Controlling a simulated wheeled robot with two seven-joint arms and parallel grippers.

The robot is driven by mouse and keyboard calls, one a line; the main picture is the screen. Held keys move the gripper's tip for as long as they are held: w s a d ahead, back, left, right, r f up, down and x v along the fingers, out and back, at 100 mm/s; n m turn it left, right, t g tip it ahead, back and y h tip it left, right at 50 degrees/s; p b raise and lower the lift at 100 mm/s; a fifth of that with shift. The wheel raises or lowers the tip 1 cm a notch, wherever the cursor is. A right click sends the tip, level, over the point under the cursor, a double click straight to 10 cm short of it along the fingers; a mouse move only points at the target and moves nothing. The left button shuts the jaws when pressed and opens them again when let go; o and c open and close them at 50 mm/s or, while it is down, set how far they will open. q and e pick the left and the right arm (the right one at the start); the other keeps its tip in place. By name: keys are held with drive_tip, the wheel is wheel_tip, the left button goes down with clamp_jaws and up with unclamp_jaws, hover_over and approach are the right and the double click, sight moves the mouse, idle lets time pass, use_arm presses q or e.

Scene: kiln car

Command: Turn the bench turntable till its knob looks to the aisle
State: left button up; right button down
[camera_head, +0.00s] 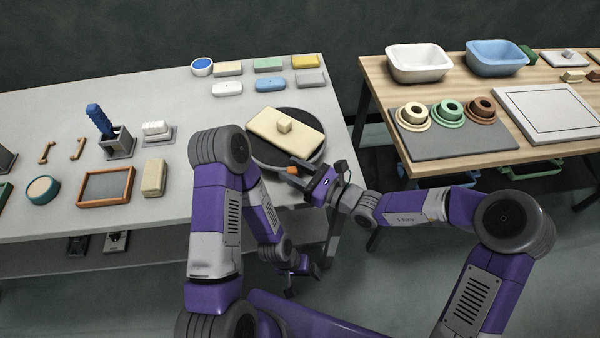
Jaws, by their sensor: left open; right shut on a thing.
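The bench turntable (262,153) is a dark round disc near the right end of the grey bench. A cream slab with a small cube on top (265,132) lies on it. An orange knob (292,170) shows at the turntable's near edge, toward the bench's front. My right gripper (300,176) is shut on the knob, partly covering it. My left gripper (304,281) is open and empty, low in front of the bench and away from the turntable.
Several coloured blocks and dishes (268,65) stand behind the turntable. A cream block (154,178), a framed tray (106,187) and a brush holder (117,142) are to its left. A wooden table (470,165) with basins stands right, across a gap.

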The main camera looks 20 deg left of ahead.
drive_tip(key=shift+a+r, duration=0.25)
drive_tip(key=shift+r, duration=0.1)
drive_tip(key=c, duration=1)
unclamp_jaws()
drive_tip(key=shift+o, duration=0.8)
drive_tip(key=shift+w+a+f, duration=0.15)
drive_tip(key=shift+w+f, duration=0.05)
drive_tip(key=p+v, duration=0.1)
drive_tip(key=v, duration=0.5)
drive_tip(key=shift+d+r+p, duration=0.1)
drive_tip(key=shift+d+p, duration=0.2)
drive_tip(key=shift+p, duration=0.1)
drive_tip(key=shift+s+d, duration=0.2)
drive_tip(key=shift+d, duration=0.3)
